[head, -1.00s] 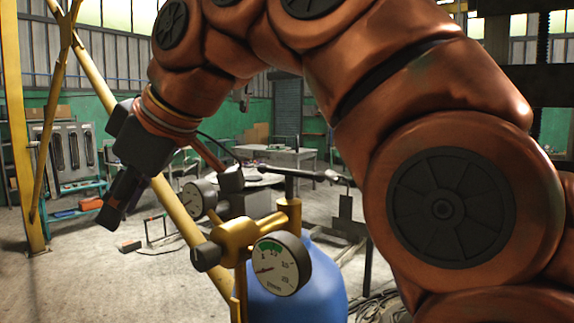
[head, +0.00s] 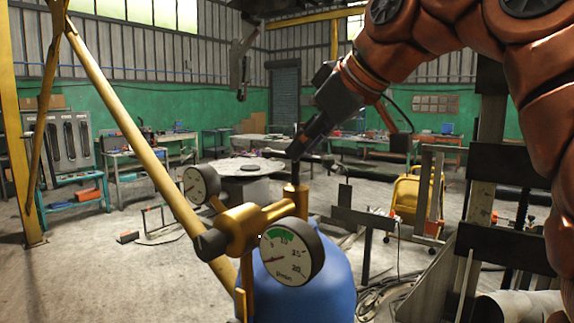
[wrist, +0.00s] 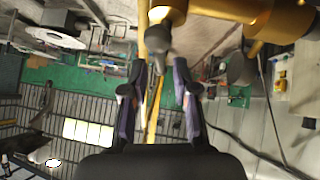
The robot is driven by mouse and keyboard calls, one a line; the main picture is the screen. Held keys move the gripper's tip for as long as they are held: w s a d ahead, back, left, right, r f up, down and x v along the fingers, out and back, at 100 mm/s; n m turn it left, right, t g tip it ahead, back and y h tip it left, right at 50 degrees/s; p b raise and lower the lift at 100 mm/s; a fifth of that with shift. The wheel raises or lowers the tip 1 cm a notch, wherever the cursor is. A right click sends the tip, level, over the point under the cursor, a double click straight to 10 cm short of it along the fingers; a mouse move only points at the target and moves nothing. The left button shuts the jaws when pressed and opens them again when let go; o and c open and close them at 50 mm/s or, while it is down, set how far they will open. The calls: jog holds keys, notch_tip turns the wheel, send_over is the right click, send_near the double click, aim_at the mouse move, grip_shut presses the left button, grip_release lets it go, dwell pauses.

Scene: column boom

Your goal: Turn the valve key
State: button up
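The valve key shows as a dark bar (head: 318,158) on top of the brass valve stem (head: 295,198), above the blue cylinder (head: 325,275). Much of the key is hidden behind my gripper. My gripper (head: 296,151) points down and left at the top of the stem, overlapping the key in the head view. I cannot tell whether they touch. In the wrist view, my gripper (wrist: 158,66) has its two fingers spread apart. Brass valve parts (wrist: 208,10) lie just beyond the fingertips, and I see nothing clamped between the fingers.
Two round gauges, one in front (head: 290,252) and one to the left (head: 201,184), stick out from the brass regulator (head: 243,228). A yellow slanted pole (head: 140,150) stands left of it. A yellow cart (head: 408,195) and dark metal stands are at the right.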

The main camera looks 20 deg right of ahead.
aim_at(296, 170)
jog(key=shift+p+x, duration=0.65)
jog(key=shift+x, duration=2.4)
jog(key=shift+a, duration=0.1)
grip_shut()
